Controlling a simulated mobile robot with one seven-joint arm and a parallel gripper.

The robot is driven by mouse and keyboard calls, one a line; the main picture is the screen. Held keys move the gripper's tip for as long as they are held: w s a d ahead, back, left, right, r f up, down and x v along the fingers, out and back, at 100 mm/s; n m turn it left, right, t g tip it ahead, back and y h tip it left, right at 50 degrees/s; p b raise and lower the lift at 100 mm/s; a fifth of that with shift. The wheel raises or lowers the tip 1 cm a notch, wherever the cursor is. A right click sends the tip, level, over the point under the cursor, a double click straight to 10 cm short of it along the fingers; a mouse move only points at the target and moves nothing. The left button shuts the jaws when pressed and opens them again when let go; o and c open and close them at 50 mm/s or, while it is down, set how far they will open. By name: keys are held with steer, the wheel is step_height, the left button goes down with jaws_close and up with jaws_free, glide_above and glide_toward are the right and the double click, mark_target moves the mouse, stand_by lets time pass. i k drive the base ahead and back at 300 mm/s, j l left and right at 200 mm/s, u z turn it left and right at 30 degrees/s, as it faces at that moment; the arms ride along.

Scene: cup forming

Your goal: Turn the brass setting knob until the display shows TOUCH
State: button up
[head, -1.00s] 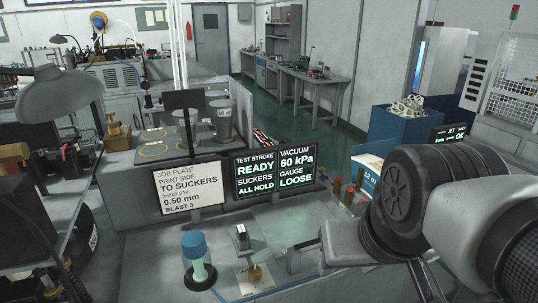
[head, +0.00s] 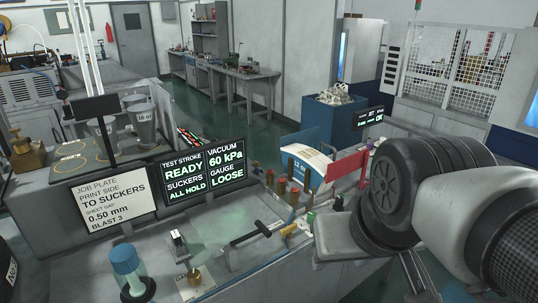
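The brass setting knob (head: 194,277) is small and stands on a pale plate on the bench top at the lower middle. A label, partly legible as a gauge label, lies beside it. The dark display (head: 204,168) behind it reads TEST STROKE READY, SUCKERS ALL HOLD, VACUUM 60 kPa and GAUGE LOOSE. My gripper (head: 342,240) shows only as a pale grey block at the end of my arm, to the right of the knob and clearly apart from it. Its fingers cannot be made out, so its opening is unclear.
A black T-shaped handle (head: 258,233) lies between knob and gripper. The white job plate sign (head: 101,200) says sheet gap 0.50 mm. Several coloured pegs and a paper-cup panel (head: 306,170) stand behind the gripper.

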mark_target(194, 277)
steer(key=u, duration=0.85)
steer(key=i+j+u, duration=0.15)
steer(key=i, duration=0.2)
